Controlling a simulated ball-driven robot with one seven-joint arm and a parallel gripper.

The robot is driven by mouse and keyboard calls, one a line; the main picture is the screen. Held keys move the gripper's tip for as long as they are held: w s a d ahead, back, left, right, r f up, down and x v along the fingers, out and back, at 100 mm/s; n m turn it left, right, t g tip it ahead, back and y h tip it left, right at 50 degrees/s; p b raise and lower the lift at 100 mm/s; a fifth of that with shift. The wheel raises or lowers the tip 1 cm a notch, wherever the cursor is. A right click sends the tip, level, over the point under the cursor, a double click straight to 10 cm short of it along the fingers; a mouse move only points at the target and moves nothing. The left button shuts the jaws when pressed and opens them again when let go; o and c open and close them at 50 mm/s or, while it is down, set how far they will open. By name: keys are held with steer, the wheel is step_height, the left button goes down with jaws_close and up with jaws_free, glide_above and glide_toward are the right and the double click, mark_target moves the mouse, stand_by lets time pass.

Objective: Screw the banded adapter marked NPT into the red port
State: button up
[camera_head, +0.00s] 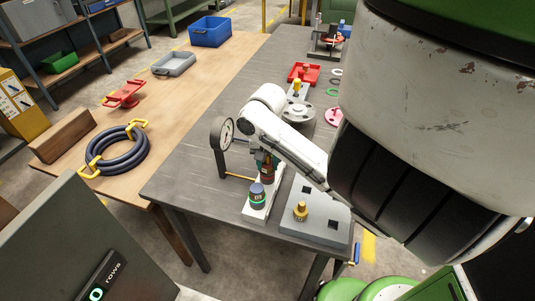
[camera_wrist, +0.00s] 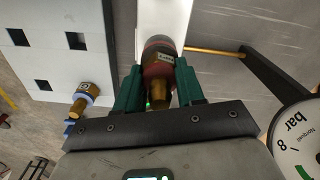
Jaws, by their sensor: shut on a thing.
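My gripper (camera_head: 264,163) is at the red port (camera_head: 267,174) on the white block (camera_head: 254,214). In the wrist view its green fingers (camera_wrist: 158,92) are shut on a brass adapter (camera_wrist: 159,94). The adapter has a dark collar with a small label that I cannot read surely. The red port (camera_wrist: 157,46) shows right behind the adapter and is partly hidden by it. They look lined up and touching, but I cannot tell how deep the adapter sits. A second port, dark with a green band (camera_head: 257,195), stands nearer on the same block.
Another brass adapter (camera_head: 300,211) stands on the grey plate with square holes (camera_head: 316,222); it also shows in the wrist view (camera_wrist: 84,95). A round gauge (camera_head: 226,134) stands close by on a dark post. Flanges and a red tray (camera_head: 303,73) lie farther back.

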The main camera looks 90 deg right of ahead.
steer(key=shift+w+a+m+p, duration=0.1)
steer(key=shift+m+p, duration=0.6)
steer(key=shift+m, duration=0.4)
steer(key=shift+f+m, duration=0.15)
steer(key=shift+m, duration=0.45)
steer(key=o, duration=1.3)
steer(key=shift+c, duration=0.2)
